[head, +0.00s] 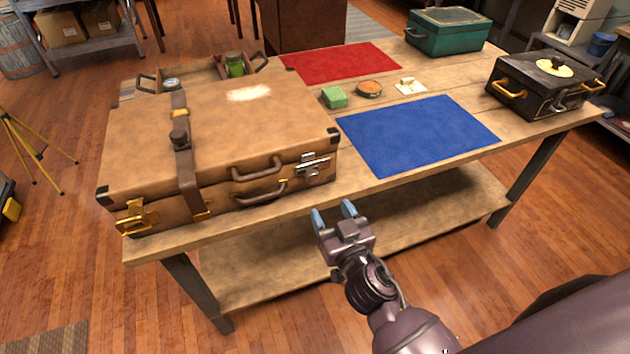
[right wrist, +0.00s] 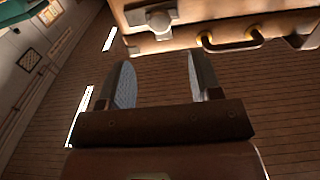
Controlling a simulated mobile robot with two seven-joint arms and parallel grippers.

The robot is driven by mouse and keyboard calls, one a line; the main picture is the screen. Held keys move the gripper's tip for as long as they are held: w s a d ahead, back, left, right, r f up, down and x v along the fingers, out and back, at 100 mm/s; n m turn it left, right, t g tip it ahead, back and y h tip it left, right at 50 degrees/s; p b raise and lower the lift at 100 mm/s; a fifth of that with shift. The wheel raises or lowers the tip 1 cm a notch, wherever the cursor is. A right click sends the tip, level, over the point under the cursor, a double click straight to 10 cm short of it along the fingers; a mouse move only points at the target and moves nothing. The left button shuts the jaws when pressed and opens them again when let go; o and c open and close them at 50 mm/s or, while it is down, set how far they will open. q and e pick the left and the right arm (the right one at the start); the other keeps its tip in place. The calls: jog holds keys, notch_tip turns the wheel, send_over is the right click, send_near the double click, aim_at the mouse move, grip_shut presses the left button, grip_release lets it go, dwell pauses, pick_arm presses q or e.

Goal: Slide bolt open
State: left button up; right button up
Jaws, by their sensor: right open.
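A brown leather suitcase (head: 225,130) lies closed on the wooden table. A silver bolt (head: 313,164) is on its front face near the right corner; it also shows in the right wrist view (right wrist: 152,17) at the top, with a round knob. I cannot tell how far the bolt is slid. A brass latch (head: 137,217) is at the suitcase's front left corner. My right gripper (head: 334,212) is open and empty in front of the table edge, below and apart from the bolt. Its two fingers also show in the right wrist view (right wrist: 158,68). My left gripper is not in view.
Two suitcase handles (head: 258,170) and a strap (head: 184,150) are left of the bolt. A blue mat (head: 417,135), red mat (head: 342,62), green box (head: 447,32) and black case (head: 543,88) occupy the table. Space before the table's front edge is clear around my right gripper.

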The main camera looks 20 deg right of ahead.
aim_at(314, 180)
jog(key=w, duration=1)
jog(key=shift+w+a+p, duration=0.15)
jog(key=shift+a+p, duration=0.05)
jog(key=shift+p, duration=0.15)
